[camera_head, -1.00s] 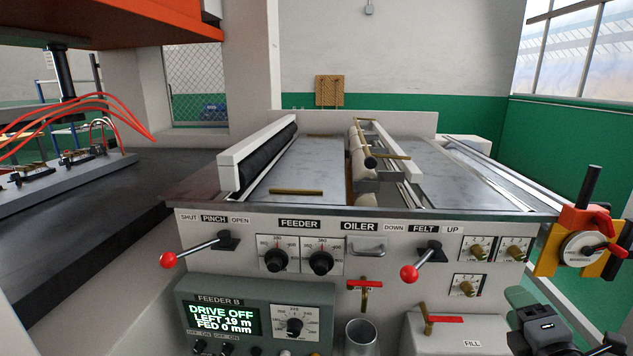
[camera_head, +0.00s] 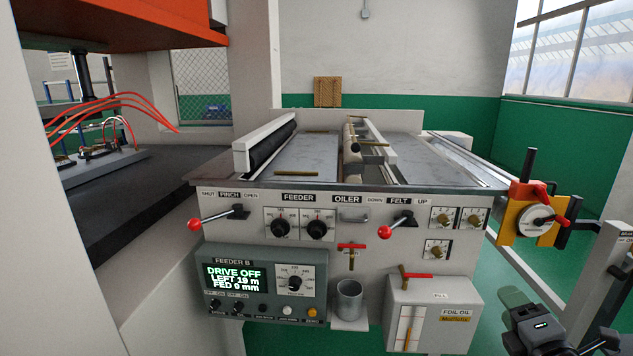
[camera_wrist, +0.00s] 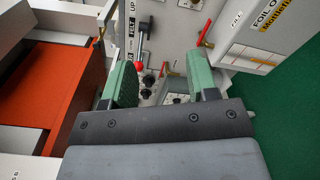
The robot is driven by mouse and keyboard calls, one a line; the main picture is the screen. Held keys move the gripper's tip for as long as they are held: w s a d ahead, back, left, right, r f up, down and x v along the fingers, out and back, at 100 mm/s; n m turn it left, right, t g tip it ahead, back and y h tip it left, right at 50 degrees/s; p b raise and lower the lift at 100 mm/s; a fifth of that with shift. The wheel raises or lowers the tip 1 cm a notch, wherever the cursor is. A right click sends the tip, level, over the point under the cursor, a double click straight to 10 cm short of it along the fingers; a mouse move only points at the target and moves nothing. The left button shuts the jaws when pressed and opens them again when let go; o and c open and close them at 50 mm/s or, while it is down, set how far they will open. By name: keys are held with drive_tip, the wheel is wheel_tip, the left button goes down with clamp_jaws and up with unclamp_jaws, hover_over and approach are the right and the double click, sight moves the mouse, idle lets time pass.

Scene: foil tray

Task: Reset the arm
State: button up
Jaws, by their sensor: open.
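My gripper (camera_wrist: 160,85) is open in the wrist view, with its two green finger pads spread apart and nothing between them. Beyond it in that view are the machine's front panel, a red lever knob (camera_wrist: 139,66) and black dials. In the head view part of my arm (camera_head: 535,325) shows at the lower right, in front of the floor and clear of the machine. The feeder panel (camera_head: 270,225) faces me, with a red-knobbed pinch lever (camera_head: 194,224) and a red-knobbed felt lever (camera_head: 384,232).
The feeder box display (camera_head: 234,278) reads DRIVE OFF, LEFT 19 m, FED 0 mm. A metal cup (camera_head: 349,300) stands below the oiler. The foil oil tank (camera_head: 432,318) is at the lower right. An orange and yellow reel bracket (camera_head: 533,218) sticks out at the right.

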drive_tip(key=w+a+n+g+y+p, duration=0.2)
drive_tip(key=a+n+g+y+p, duration=0.5)
drive_tip(key=a+n, duration=1.15)
drive_tip(key=s+a+r+n+g+h+p, duration=0.1)
drive_tip(key=s+r+n+g+h+p, duration=0.1)
drive_tip(key=n, duration=1.4)
drive_tip(key=s+a+r+n+g+h+p, duration=0.1)
drive_tip(key=n+g+p, duration=0.4)
drive_tip(key=n, duration=1.1)
drive_tip(key=s+r+h, duration=0.1)
drive_tip(key=s+h, duration=0.1)
drive_tip(key=shift+s+a+r+p, duration=0.3)
drive_tip(key=shift+a+r+p, duration=0.1)
